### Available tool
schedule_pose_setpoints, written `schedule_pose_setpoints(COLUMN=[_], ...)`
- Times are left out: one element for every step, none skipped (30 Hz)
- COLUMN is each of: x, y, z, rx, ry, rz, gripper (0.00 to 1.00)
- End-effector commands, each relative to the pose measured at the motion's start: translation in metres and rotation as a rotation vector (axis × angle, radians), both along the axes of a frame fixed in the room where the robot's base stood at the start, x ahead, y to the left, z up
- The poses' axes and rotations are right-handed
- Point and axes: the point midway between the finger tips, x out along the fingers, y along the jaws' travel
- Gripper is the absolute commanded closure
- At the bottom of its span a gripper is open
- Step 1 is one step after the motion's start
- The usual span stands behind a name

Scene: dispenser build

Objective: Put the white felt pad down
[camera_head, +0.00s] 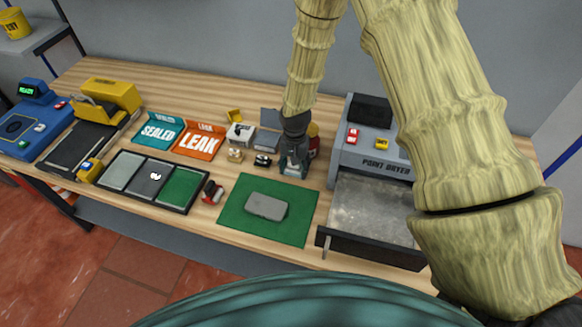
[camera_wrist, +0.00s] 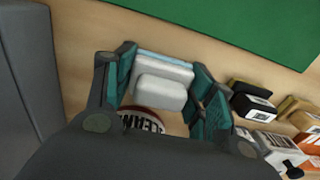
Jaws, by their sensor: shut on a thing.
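The pad is held between the fingertips. In the head view the gripper mostly hides it. I cannot tell whether the pad touches the bench.
The green mat (camera_head: 233,220) bears a grey block (camera_head: 267,207). A grey dryer (camera_head: 376,158) stands right of my gripper. A red-and-white labelled round thing (camera_wrist: 142,120) is close by the fingers. Small boxes (camera_head: 240,133), SEALED (camera_head: 158,134) and LEAK (camera_head: 199,143) trays stand left.

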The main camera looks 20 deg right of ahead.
Motion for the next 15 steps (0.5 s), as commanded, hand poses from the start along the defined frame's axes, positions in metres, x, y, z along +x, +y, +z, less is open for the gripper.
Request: schedule_pose_setpoints(x=[0.000,0.000,0.000,0.000,0.000,0.000,-0.001,-0.001,-0.001,-0.001,-0.001,-0.002,-0.002,-0.002,-0.003], y=[0.000,0.000,0.000,0.000,0.000,0.000,0.000,0.000,0.000,0.000,0.000,0.000,0.000,0.001,0.001], z=[-0.002,-0.003,-0.004,-0.005,-0.006,-0.007,-0.008,-0.008,-0.010,-0.011,-0.012,-0.013,-0.012,-0.013,-0.013], rx=[0.000,0.000,0.000,0.000,-0.001,-0.001,0.000,0.000,0.000,0.000,0.000,0.000,0.000,0.000,0.001], ry=[0.000,0.000,0.000,0.000,0.001,0.001,0.001,0.001,0.001,0.002,0.002,0.004,0.004,0.004,0.004], rz=[0.000,0.000,0.001,0.001,0.001,0.001,0.001,0.002,0.002,0.002,0.001,0.001,0.001,0.001,0.001], gripper=[0.75,0.75,0.75,0.75,0.75,0.75,0.75,0.75,0.75,0.75,0.75,0.43,0.38,0.32,0.25])
